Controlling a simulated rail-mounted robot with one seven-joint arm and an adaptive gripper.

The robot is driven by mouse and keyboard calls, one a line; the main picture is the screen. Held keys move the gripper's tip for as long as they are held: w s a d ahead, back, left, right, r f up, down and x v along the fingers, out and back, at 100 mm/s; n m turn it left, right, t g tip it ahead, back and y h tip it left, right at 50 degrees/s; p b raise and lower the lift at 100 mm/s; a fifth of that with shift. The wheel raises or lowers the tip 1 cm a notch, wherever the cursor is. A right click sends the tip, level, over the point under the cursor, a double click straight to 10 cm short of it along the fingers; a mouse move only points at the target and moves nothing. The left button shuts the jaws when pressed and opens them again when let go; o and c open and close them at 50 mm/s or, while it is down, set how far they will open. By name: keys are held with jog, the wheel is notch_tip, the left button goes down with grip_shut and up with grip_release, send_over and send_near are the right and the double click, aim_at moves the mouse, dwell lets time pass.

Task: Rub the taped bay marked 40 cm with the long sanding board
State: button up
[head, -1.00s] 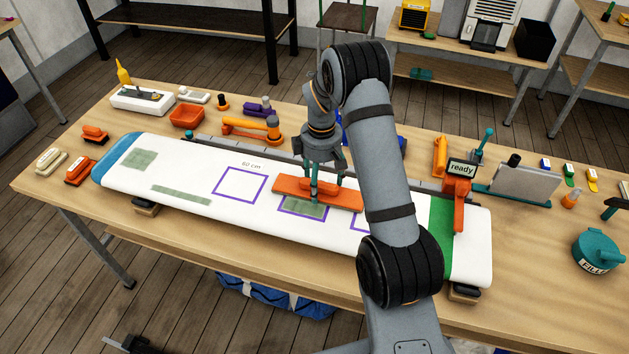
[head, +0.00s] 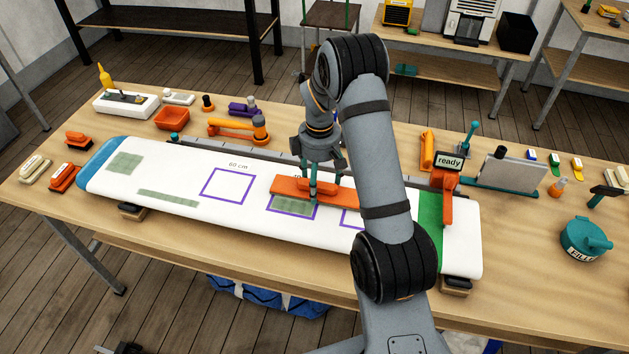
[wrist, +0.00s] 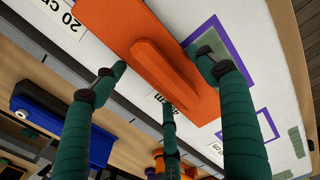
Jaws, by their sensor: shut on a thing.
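The long sanding board (head: 345,196) is orange with a raised grip; it also shows in the wrist view (wrist: 120,35). My gripper (head: 313,182) is shut on its grip, with the fingers either side in the wrist view (wrist: 160,75). The board lies along the white spar (head: 185,183), over the upper part of the middle purple-taped bay (head: 292,217). A grey-green patch (head: 292,206) shows in that bay below the board. I cannot tell whether the board presses on the surface.
The bay marked 60 cm (head: 228,186) lies left, empty. Another taped bay (head: 350,218) is partly behind my arm; a 20 cm label (wrist: 68,20) shows in the wrist view. A ready sign (head: 449,162) stands right. Tools line the bench's back edge.

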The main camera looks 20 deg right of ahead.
aim_at(282, 179)
jog(key=shift+a, duration=0.1)
jog(key=shift+w+a, duration=0.75)
jog(key=shift+a, duration=0.35)
jog(key=shift+a, duration=0.15)
jog(key=shift+w+a+p, duration=0.4)
jog(key=shift+w+a, duration=0.25)
jog(key=shift+a, duration=0.3)
jog(key=shift+w+a, duration=0.1)
jog(key=shift+w+a, duration=0.3)
jog(key=shift+a, duration=0.25)
jog(key=shift+w+a, duration=0.3)
jog(key=shift+a, duration=0.2)
jog(key=shift+w+a+p, duration=0.1)
jog(key=shift+p, duration=0.2)
jog(key=shift+w+a, duration=0.35)
jog(key=shift+a, duration=0.2)
jog(key=shift+w+a, duration=0.3)
jog(key=shift+a, duration=0.2)
jog(key=shift+d, duration=0.1)
